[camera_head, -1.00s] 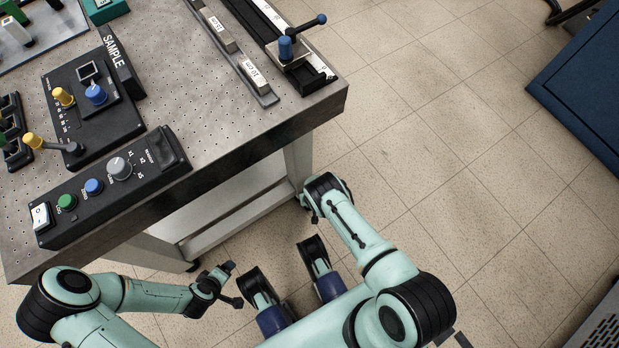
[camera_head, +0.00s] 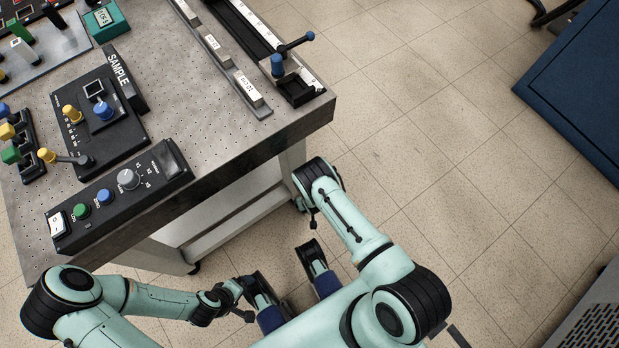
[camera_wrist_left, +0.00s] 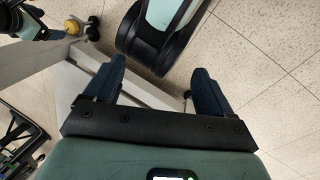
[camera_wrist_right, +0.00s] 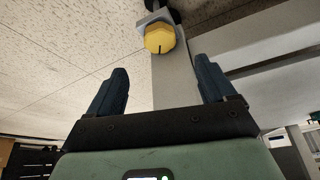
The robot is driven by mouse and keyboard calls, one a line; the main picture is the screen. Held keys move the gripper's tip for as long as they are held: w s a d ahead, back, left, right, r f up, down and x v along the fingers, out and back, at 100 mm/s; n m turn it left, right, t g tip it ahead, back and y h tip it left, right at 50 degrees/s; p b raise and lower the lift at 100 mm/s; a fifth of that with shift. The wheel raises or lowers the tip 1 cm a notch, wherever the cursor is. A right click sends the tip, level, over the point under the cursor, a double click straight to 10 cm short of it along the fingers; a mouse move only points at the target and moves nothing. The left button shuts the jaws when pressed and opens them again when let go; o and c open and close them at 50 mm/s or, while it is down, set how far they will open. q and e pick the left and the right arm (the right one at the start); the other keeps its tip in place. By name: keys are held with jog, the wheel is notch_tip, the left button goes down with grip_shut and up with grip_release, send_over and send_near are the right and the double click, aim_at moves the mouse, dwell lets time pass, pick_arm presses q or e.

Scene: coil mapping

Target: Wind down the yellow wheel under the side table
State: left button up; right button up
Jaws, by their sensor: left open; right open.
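The yellow wheel (camera_wrist_right: 160,39) shows in the right wrist view, on a bracket at the side table's pale leg (camera_wrist_right: 173,84). A dark line marks its face. My right gripper (camera_wrist_right: 160,66) is open and empty, pointing toward the wheel, which lies beyond the fingertips and apart from them. A small yellow round part (camera_wrist_left: 72,27), likely the same wheel, is near the top left of the left wrist view. My left gripper (camera_wrist_left: 157,76) is open and empty, near my base. In the head view, the side table (camera_head: 225,160) hides the wheel.
The tabletop carries a black control box (camera_head: 120,195), a sample panel (camera_head: 103,125) and a rail with a blue-knobbed handle (camera_head: 290,55). A caster (camera_head: 194,268) stands under the table. Tiled floor (camera_head: 440,130) to the right is free. A blue cabinet (camera_head: 580,90) stands at the far right.

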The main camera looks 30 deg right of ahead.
pick_arm(q)
jog(key=shift+s+d+r+g+p, duration=0.15)
jog(key=shift+s+d+r+p, duration=0.1)
jog(key=shift+s+r, duration=0.25)
jog(key=shift+s+d+r+g+p, duration=0.15)
jog(key=shift+s+d+r+p, duration=0.15)
jog(key=shift+s, duration=0.3)
pick_arm(e)
jog(key=shift+v, duration=1.8)
jog(key=shift+s, duration=0.15)
jog(key=w+f+b, duration=0.1)
jog(key=f, duration=0.3)
jog(key=w+f+n+b, duration=0.1)
jog(key=w+f+b, duration=0.1)
jog(key=f, duration=0.2)
jog(key=w+d+f+n+b, duration=0.1)
jog(key=w+f, duration=0.1)
jog(key=f, duration=0.2)
jog(key=shift+d+y+b, duration=0.1)
jog(key=shift+y+b, duration=0.2)
jog(key=shift+y, duration=0.1)
jog(key=shift+w+f, duration=0.1)
jog(key=shift+f, duration=0.1)
pick_arm(q)
jog(key=w+a+f+t, duration=0.2)
jog(key=w+a+f, duration=0.1)
jog(key=w+f, duration=0.2)
jog(key=shift+w+a+f+y, duration=0.25)
jog(key=shift+w+a+y, duration=0.15)
jog(key=shift+w, duration=0.8)
